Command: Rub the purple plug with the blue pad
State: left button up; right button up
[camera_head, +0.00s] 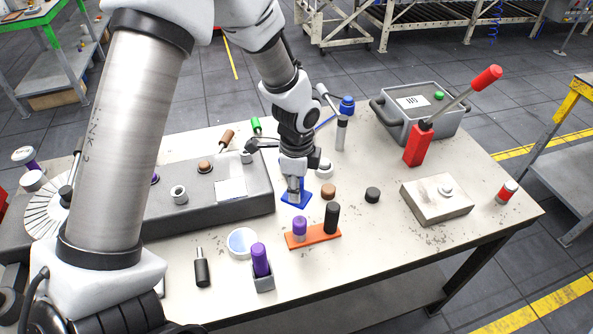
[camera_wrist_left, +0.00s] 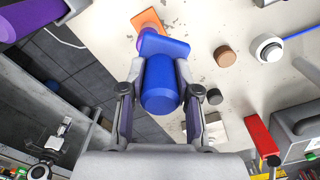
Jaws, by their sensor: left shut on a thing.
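My left gripper (camera_head: 294,182) points down and is shut on the blue pad (camera_head: 295,199). In the left wrist view the pad's thick blue grip (camera_wrist_left: 160,84) sits between the fingers, with its flat blue face (camera_wrist_left: 163,46) beyond. A short purple plug (camera_head: 300,226) stands upright on an orange base (camera_head: 316,238), just in front of the pad. Whether pad and plug touch is unclear. In the wrist view the pad covers most of the plug and part of the orange base (camera_wrist_left: 149,19). My right gripper is out of view.
A black cylinder (camera_head: 332,216) shares the orange base. A taller purple piece (camera_head: 261,259) stands in a grey holder nearer me. A round white dish (camera_head: 242,242) lies left, a brown cap (camera_head: 328,191) and black cap (camera_head: 372,194) right. The front right tabletop is clear.

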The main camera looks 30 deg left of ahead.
pick_arm(q)
jog(key=shift+r+p, duration=0.65)
jog(key=shift+r, duration=0.3)
jog(key=shift+s+d+r, duration=0.1)
jog(key=shift+r, duration=0.15)
jog(key=shift+f, duration=0.15)
